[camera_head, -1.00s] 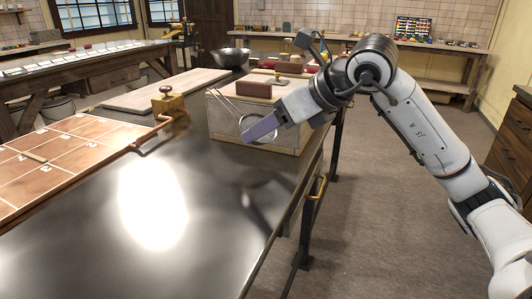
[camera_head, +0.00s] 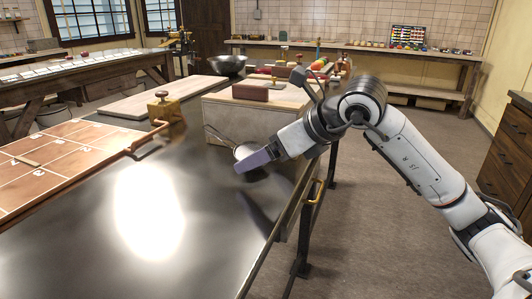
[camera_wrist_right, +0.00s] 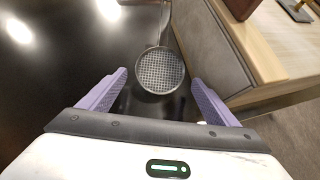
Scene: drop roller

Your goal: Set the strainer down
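The strainer (camera_head: 243,151) is at the dark metal tabletop (camera_head: 90,240), in front of the wooden box; its thin handle points up and left. In the right wrist view its round mesh basket (camera_wrist_right: 160,70) lies just beyond and between the fingertips, with a visible gap to each finger. The handle runs away toward the top of that view. My right gripper (camera_head: 246,167) is low over the table with its purple fingers (camera_wrist_right: 160,78) apart. In the head view it partly hides the basket, so I cannot tell whether the whole strainer rests flat. My left gripper is not in view.
The wooden box (camera_head: 255,121) stands right behind the strainer, with a brown block (camera_head: 250,92) on top. A brass fitting (camera_head: 164,108) and a tiled board (camera_head: 60,160) are to the left. The table's front-left area is clear.

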